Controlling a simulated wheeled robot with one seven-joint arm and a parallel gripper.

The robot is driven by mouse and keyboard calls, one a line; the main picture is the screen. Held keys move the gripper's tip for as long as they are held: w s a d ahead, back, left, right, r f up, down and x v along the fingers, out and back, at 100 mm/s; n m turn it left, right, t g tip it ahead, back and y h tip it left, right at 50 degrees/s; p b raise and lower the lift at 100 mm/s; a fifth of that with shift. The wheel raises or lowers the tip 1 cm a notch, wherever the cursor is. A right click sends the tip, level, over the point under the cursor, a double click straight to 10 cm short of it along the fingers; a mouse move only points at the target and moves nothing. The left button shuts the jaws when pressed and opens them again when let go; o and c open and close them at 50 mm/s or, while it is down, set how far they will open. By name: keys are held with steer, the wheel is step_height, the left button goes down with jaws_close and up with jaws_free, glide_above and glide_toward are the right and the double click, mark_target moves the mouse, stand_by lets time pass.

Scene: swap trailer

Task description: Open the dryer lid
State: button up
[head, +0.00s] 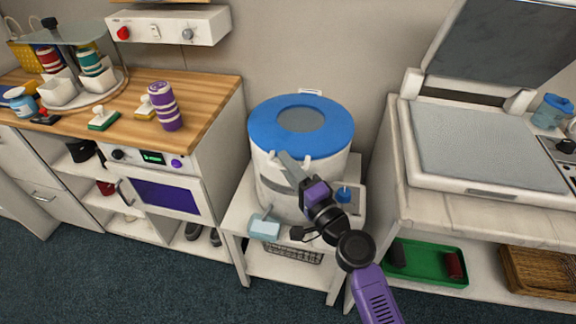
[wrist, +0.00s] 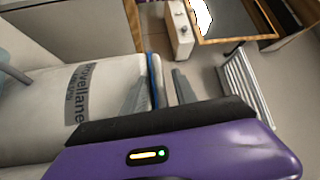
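The dryer (head: 272,190) is a white round drum on a small white stand. Its blue lid (head: 262,125), with a grey round window, lies flat and closed on top. In the wrist view the white drum (wrist: 60,110) carries a grey printed label, and the thin blue lid edge (wrist: 154,80) shows beside it. My gripper (head: 288,162) is at the front of the drum, just below the lid's front edge. In the wrist view its two fingers (wrist: 160,90) are apart, one on each side of the blue edge. I cannot tell whether they touch it.
A light-blue object (head: 264,228) and a dark-blue knob (head: 343,194) are low at the drum's front. A wooden-topped counter (head: 205,95) stands left, and a white bench with a raised-lid machine (head: 470,145) stands close on the right. The dark carpet in front is clear.

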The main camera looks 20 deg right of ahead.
jaws_close()
stand_by(1.3)
